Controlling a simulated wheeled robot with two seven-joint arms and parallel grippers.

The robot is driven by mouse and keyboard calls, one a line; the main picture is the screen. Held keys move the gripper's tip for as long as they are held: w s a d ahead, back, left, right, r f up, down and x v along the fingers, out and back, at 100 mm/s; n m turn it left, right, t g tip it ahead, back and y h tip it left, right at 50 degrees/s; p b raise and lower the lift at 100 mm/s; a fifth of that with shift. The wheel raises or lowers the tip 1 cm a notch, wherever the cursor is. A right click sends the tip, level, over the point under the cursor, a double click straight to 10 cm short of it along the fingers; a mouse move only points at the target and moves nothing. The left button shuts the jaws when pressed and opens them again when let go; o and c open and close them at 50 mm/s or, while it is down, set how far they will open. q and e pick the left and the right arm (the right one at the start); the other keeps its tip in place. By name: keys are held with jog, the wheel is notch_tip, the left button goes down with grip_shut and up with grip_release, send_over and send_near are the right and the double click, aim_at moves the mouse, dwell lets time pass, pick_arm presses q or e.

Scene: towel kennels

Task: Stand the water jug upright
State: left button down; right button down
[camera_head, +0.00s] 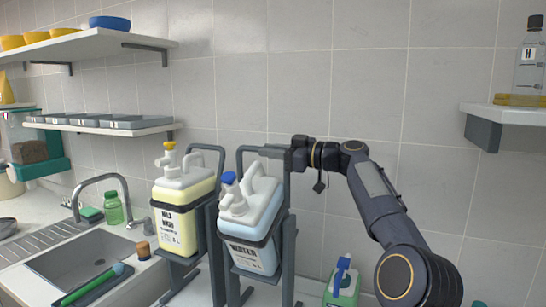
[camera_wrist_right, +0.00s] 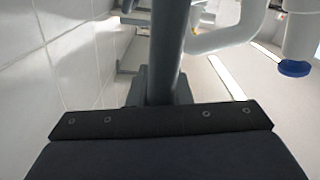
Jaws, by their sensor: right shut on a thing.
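The water jug (camera_head: 252,220) is white and translucent, with a blue cap and a label reading WATER. It sits in a dark tilting cradle (camera_head: 285,245) on the counter and leans a little to the left and forward. My right gripper (camera_head: 291,160) is shut on the cradle's dark handle bar (camera_head: 252,149), behind and above the jug. In the right wrist view the bar (camera_wrist_right: 165,50) runs up from the jaws, with the jug's white handle (camera_wrist_right: 228,35) and blue cap (camera_wrist_right: 294,68) at the right. The fingertips are mostly hidden. My left gripper is out of view.
A yellow jug (camera_head: 183,200) stands in a similar cradle at left. The sink (camera_head: 85,255) with its tap is further left. A green bottle with a blue top (camera_head: 342,283) stands low at right. A shelf (camera_head: 510,113) is at upper right; the tiled wall is close behind.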

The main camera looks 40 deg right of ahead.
jog(key=c, duration=1.4)
grip_release()
jog(key=shift+o, duration=0.2)
jog(key=shift+s+d+f, duration=0.1)
jog(key=shift+s+d, duration=0.1)
jog(key=shift+s, duration=0.1)
jog(key=b+v, duration=0.2)
jog(key=v, duration=0.5)
